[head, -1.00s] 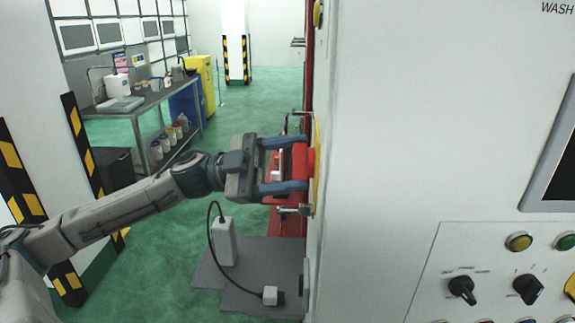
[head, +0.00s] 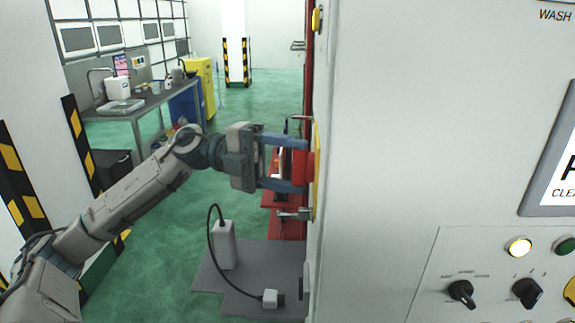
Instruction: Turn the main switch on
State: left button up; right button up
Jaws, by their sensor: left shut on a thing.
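The main switch (head: 310,167) is a red knob on a yellow plate (head: 318,200) on the left side of the white cabinet. I see it nearly edge-on, so its exact turn angle is hard to read. My left gripper (head: 303,164) reaches it from the left, with one blue-grey finger above and one below. The fingers are shut on the red knob at their tips and partly hide it. My right gripper is not in view.
The white cabinet (head: 400,130) fills the right side. A metal latch (head: 293,214) sits below the gripper. A workbench (head: 150,105) stands farther back.

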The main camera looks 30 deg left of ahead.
pick_arm(q)
jog(key=shift+m, duration=0.4)
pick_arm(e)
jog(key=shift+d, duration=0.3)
pick_arm(q)
jog(key=o, duration=1)
jog(key=shift+d, duration=0.1)
jog(key=shift+w+d, duration=0.1)
pick_arm(e)
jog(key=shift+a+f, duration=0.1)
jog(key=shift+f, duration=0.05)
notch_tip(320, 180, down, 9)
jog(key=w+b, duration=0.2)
jog(key=b, duration=0.8)
pick_arm(q)
jog(key=s+a+b, duration=0.1)
jog(key=a, duration=0.9)
jog(key=shift+s+a+b, duration=0.35)
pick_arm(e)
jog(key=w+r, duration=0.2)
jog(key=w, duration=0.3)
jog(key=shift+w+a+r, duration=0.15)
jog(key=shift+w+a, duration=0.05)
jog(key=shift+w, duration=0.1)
